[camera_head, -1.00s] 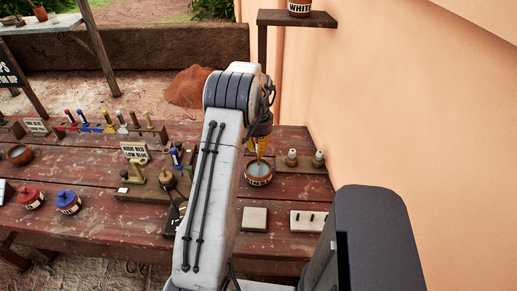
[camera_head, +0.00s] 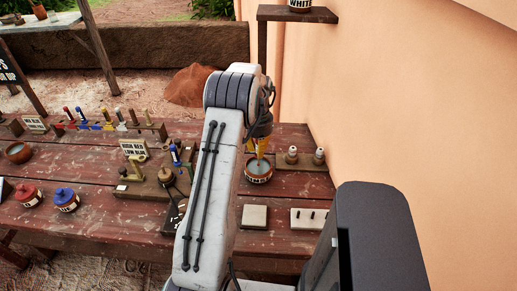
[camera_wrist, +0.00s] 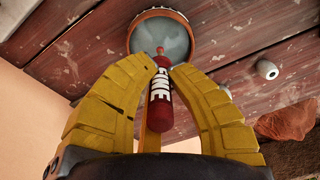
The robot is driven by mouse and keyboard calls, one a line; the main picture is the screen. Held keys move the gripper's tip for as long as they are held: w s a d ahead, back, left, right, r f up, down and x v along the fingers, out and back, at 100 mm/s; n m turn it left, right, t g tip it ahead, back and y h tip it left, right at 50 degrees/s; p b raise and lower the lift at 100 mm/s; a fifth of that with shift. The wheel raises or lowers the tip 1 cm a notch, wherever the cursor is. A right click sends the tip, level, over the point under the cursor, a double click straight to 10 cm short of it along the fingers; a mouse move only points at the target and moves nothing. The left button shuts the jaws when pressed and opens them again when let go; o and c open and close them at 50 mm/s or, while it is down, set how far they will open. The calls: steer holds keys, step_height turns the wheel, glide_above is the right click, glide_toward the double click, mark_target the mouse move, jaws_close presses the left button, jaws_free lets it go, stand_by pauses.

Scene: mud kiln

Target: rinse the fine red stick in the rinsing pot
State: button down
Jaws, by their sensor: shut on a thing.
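The fine red stick (camera_wrist: 160,115) is a dark red rod with a white FINE label and a narrower tip, in the wrist view. My gripper (camera_wrist: 166,70) has yellow fingers closed on either side of it. The rinsing pot (camera_wrist: 160,12) is a round brown bowl of grey liquid; the stick's tip overlaps its opening. In the head view my gripper (camera_head: 260,149) points down over the pot (camera_head: 258,180), at its mouth. I cannot tell whether the tip is in the liquid. The stick is hard to make out in the head view.
Two white-topped pegs stand on a wooden block (camera_head: 307,163) right of the pot. A pale square slab (camera_head: 254,218) and a white board (camera_head: 309,219) with dark pegs lie in front. A wooden stand (camera_head: 150,189) is left; the pink wall (camera_head: 400,100) bounds the right.

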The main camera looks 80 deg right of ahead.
steer(key=shift+f+b, duration=0.6)
steer(key=shift+f, duration=0.35)
steer(key=shift+w, duration=0.2)
